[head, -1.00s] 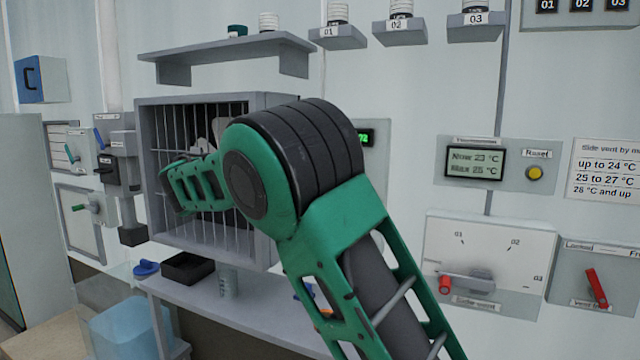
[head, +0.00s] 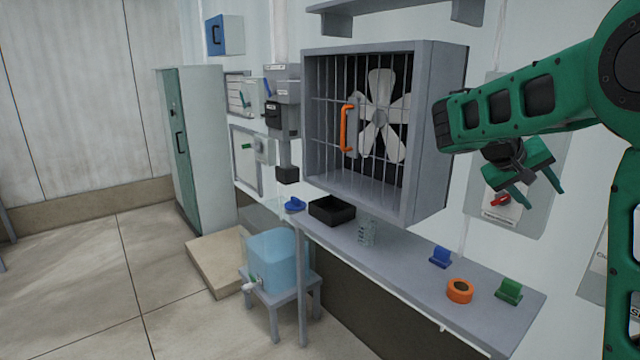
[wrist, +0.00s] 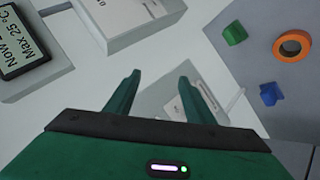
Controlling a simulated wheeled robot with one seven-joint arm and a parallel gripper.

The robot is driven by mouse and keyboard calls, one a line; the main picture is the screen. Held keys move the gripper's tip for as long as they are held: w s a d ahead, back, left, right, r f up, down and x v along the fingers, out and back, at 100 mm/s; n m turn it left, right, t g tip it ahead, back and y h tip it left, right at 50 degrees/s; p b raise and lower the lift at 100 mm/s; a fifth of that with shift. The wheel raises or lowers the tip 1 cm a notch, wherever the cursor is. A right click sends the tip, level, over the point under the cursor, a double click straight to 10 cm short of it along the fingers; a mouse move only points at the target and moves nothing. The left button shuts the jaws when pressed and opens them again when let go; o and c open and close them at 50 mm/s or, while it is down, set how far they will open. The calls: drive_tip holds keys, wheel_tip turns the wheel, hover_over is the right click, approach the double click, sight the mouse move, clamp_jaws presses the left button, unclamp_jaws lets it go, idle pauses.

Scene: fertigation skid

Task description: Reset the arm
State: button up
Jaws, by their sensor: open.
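My gripper (head: 541,189) hangs at the right of the head view, on my green arm, in front of a wall panel with a red switch (head: 501,200). Its two green fingers are apart with nothing between them. In the wrist view my gripper (wrist: 157,88) also shows open and empty, with the pale panel behind the fingers. It touches nothing that I can see.
A shelf (head: 405,262) below holds an orange ring (head: 460,290), a blue piece (head: 440,257), a green piece (head: 509,290), a clear cup (head: 367,231) and a black tray (head: 332,210). A caged fan (head: 380,115) stands left of my arm. Floor at left is clear.

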drive_tip(key=s+d+f+m+g+y, duration=0.1)
drive_tip(key=s+f+y, duration=0.2)
drive_tip(key=s+f, duration=0.35)
drive_tip(key=s+d+f+m+y, duration=0.1)
drive_tip(key=s+f+y, duration=0.15)
drive_tip(key=s, duration=0.65)
drive_tip(key=s+a+f+y, duration=0.2)
drive_tip(key=s+a+f, duration=0.2)
drive_tip(key=s, duration=0.6)
drive_tip(key=s+a+f+m+g+y, duration=0.1)
drive_tip(key=s+a+f, duration=0.3)
drive_tip(key=s+a, duration=0.4)
drive_tip(key=shift+s+g+y, duration=0.3)
drive_tip(key=shift+s+y, duration=0.55)
drive_tip(key=shift+s, duration=0.2)
drive_tip(key=shift+d, duration=0.1)
drive_tip(key=shift+w+f, duration=0.2)
drive_tip(key=shift+w, duration=0.45)
